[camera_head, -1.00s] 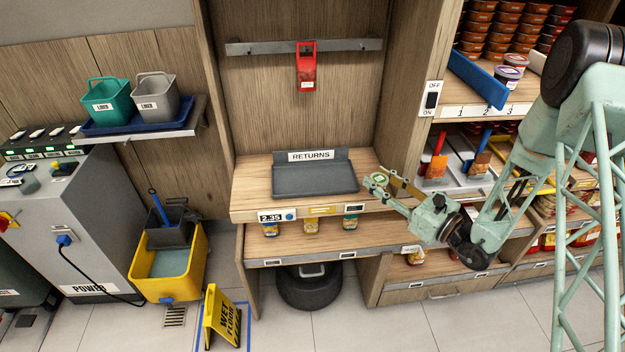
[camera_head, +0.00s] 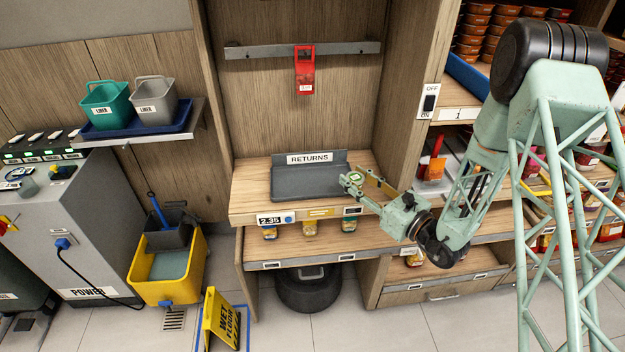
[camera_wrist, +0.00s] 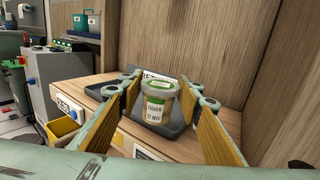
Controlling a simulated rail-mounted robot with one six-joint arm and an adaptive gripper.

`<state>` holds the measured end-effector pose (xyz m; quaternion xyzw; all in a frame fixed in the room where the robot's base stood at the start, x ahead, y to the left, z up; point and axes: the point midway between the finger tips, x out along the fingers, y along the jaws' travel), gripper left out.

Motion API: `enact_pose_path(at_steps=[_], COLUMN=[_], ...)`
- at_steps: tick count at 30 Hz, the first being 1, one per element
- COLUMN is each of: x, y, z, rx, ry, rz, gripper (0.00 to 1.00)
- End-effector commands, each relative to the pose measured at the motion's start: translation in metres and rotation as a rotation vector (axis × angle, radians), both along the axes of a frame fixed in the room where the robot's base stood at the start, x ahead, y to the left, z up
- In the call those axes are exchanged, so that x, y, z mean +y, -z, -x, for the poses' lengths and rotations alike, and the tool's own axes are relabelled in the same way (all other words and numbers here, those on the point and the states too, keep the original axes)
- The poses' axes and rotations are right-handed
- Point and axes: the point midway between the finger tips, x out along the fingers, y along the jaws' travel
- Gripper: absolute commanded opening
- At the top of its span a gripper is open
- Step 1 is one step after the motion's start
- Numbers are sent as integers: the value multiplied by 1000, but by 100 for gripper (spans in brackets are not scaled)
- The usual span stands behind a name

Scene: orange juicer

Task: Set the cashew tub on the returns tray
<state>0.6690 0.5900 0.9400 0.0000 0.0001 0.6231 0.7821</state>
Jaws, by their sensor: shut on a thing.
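The cashew tub (camera_wrist: 157,102), a clear tub with a green and white lid and a white label reading CASHEW, is between the fingers of my gripper (camera_wrist: 160,105) in the wrist view. In the head view, my gripper (camera_head: 362,181) is shut on the tub (camera_head: 355,179) beside the right end of the returns tray. The returns tray (camera_head: 305,185) is a dark grey, shallow tray with a RETURNS sign on its back, lying on the wooden counter. It is empty. In the wrist view the tray (camera_wrist: 183,131) is partly hidden behind the tub.
The wooden counter (camera_head: 252,192) has bare room left of the tray. Small jars (camera_head: 309,229) stand on the shelf below. A red device (camera_head: 305,72) hangs from the rail above. A wooden side panel (camera_head: 404,100) stands to the right.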

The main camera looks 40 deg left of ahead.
Motion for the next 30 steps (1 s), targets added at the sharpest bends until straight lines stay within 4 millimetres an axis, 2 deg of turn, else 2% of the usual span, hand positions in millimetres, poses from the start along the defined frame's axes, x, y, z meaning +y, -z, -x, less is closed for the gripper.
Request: enact_pose_path(at_steps=[8,30], x=[24,134], y=[2,13], z=[3,11], rx=[-2,-1], ry=[-3,-2], rz=[-1,0], gripper=[20,20])
